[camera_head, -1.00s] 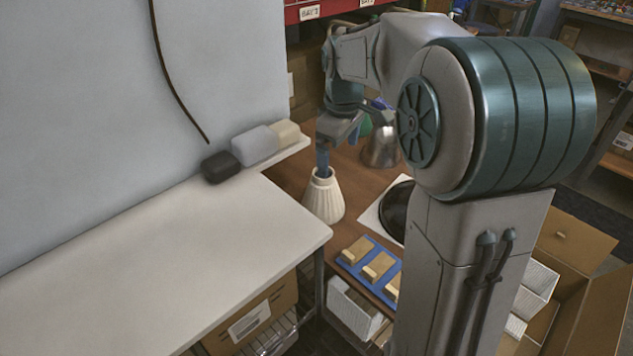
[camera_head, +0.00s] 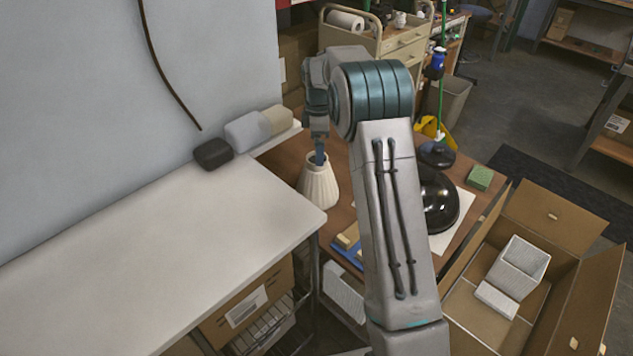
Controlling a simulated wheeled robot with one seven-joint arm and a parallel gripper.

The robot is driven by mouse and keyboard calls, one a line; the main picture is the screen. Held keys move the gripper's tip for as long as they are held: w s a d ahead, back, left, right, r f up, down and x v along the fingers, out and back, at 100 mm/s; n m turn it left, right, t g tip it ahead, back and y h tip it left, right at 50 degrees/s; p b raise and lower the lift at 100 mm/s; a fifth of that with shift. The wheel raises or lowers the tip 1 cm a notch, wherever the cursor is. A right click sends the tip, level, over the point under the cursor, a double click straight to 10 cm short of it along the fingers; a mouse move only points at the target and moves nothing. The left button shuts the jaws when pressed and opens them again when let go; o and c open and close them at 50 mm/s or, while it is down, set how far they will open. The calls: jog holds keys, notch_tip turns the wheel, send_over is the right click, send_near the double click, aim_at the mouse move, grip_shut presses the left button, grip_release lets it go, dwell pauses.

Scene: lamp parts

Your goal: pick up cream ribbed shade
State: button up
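The cream ribbed shade (camera_head: 319,184) stands upright on the brown table, wide end down, near the corner of the white counter. My gripper (camera_head: 319,157) points down at the shade's narrow top opening, with a blue finger reaching to or into the neck. The fingers are seen edge-on and partly hidden, so I cannot tell whether they are open or pressed on the rim. A glossy black dome (camera_head: 438,201) sits on a white sheet to the right, partly behind my arm.
The white counter (camera_head: 150,260) lies at left, with dark, grey and cream rounded blocks (camera_head: 246,132) along the wall. A blue tray with wooden blocks (camera_head: 346,238) is in front of the shade, partly hidden. A green block (camera_head: 479,178) and an open cardboard box (camera_head: 545,215) are at right.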

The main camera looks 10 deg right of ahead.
aim_at(317, 177)
jog(key=shift+a+f+p, duration=0.2)
jog(key=shift+f+p, duration=0.4)
jog(key=shift+f, duration=3.4)
jog(key=c, duration=1.4)
jog(key=shift+c, duration=0.4)
jog(key=shift+r, duration=0.2)
